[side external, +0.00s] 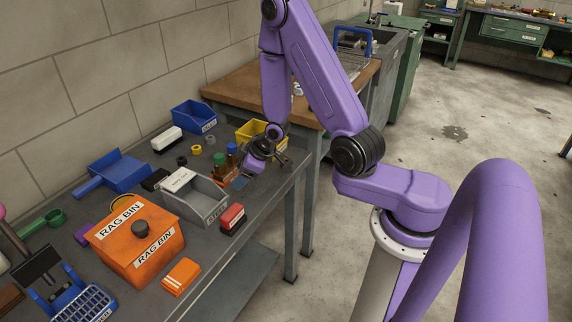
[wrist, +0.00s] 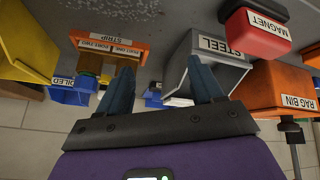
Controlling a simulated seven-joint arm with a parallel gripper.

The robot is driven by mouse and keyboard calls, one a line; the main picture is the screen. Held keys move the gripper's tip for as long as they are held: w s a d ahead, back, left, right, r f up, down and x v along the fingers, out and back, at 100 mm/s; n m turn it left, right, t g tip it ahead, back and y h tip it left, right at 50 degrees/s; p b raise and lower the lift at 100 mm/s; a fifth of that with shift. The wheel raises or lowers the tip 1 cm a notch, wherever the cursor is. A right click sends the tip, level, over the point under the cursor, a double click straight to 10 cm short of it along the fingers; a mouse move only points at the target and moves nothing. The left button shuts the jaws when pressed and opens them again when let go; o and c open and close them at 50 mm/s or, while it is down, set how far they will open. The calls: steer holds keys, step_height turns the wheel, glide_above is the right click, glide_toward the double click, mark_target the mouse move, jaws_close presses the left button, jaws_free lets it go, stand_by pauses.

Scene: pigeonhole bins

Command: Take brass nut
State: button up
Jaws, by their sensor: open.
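A small brass-yellow ring (side external: 197,149), which looks like the brass nut, lies on the grey bench in the side view. It lies beyond the block with green and blue tops. I cannot pick it out in the wrist view. My gripper (side external: 255,163) is low over the bench's right part, beside that block and apart from the ring. In the wrist view my gripper (wrist: 160,76) has its two fingers wide apart, with nothing held between them.
The grey STEEL bin (wrist: 222,70), red MAGNET block (wrist: 258,32) and orange STRIP block (wrist: 112,46) are near my fingers. A yellow bin (side external: 258,133), blue bin (side external: 193,117), grey ring (side external: 210,140), black ring (side external: 182,160) and orange rag bin (side external: 130,262) share the bench.

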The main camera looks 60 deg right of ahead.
steer(key=s+d+f+m, duration=0.1)
steer(key=s+d+f+m+t, duration=0.1)
steer(key=d, duration=0.1)
steer(key=shift+f+t, duration=0.2)
steer(key=shift+t, duration=0.1)
steer(key=s+m, duration=0.1)
steer(key=s+d+f+m+t+h, duration=0.1)
steer(key=s, duration=0.1)
steer(key=s+d+m+t+h, duration=0.1)
steer(key=shift+s+d+f, duration=0.15)
steer(key=shift+s+d, duration=0.05)
steer(key=shift+d, duration=0.05)
steer(key=s+d+m+t+h, duration=0.25)
steer(key=s+m+h, duration=0.45)
steer(key=s, duration=0.5)
steer(key=shift+g, duration=0.25)
steer(key=shift+s+d+r+x, duration=0.1)
steer(key=shift+d+r+x, duration=0.15)
steer(key=shift+x, duration=2.65)
steer(key=shift+s+d+r+x, duration=0.1)
steer(key=shift+d+r+x, duration=0.1)
steer(key=shift+x, duration=2.65)
steer(key=shift+d+r+x, duration=0.2)
steer(key=shift+d+x, duration=0.05)
steer(key=shift+x, duration=2.65)
steer(key=c, duration=1.2)
